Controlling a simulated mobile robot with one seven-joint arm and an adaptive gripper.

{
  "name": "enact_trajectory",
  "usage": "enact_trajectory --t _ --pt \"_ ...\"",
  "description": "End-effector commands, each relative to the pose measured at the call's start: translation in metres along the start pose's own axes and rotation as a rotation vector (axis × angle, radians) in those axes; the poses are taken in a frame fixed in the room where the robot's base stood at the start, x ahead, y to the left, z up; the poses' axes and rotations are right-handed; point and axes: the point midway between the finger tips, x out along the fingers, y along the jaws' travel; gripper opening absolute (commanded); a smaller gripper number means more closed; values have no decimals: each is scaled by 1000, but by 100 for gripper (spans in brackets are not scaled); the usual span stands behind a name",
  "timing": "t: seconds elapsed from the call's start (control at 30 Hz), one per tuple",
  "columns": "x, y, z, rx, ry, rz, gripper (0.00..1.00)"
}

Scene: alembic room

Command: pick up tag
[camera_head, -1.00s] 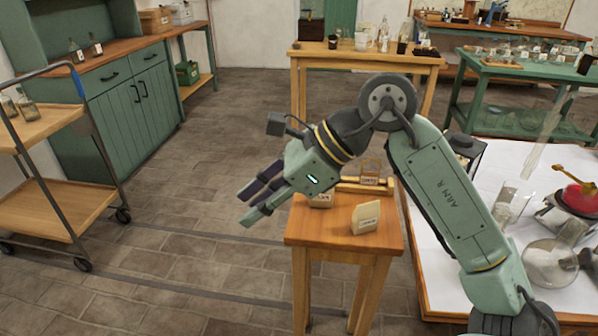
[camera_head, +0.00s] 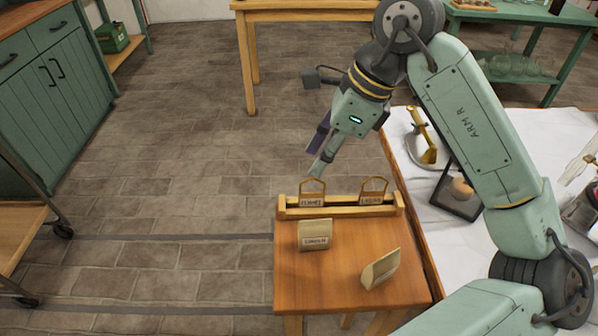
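Two tags with brass-coloured loops stand in a wooden rack on the small table: a left tag (camera_head: 312,200) and a right tag (camera_head: 373,198). Both have dark lettering too small to read surely. My gripper (camera_head: 311,166) points down and left, above and behind the left tag in the picture. Its dark finger and green finger are apart, with nothing seen between them. The fingertips look close to the left loop, but I cannot tell the distance or any contact.
The rack (camera_head: 342,211) lies along the back of the small table (camera_head: 340,272). A beige labelled card (camera_head: 315,236) and a tilted beige card (camera_head: 381,269) stand in front. A white-covered bench (camera_head: 425,220) with glassware and a dark lantern (camera_head: 457,190) is at the right.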

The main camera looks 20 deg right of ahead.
Motion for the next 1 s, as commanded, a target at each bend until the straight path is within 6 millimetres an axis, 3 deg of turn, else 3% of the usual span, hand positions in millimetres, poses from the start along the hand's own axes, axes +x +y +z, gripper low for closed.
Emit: enact_trajectory --t 0.13,0.4,0.63,0.83,1.0 --pt "8 0 0 0 -1 1 30" --pt "48 0 0 -1 -3 2 30" --pt "65 1 -2 1 -3 2 30" --pt "94 1 -6 0 -4 3 30" --pt "108 0 -6 -1 -3 0 30"
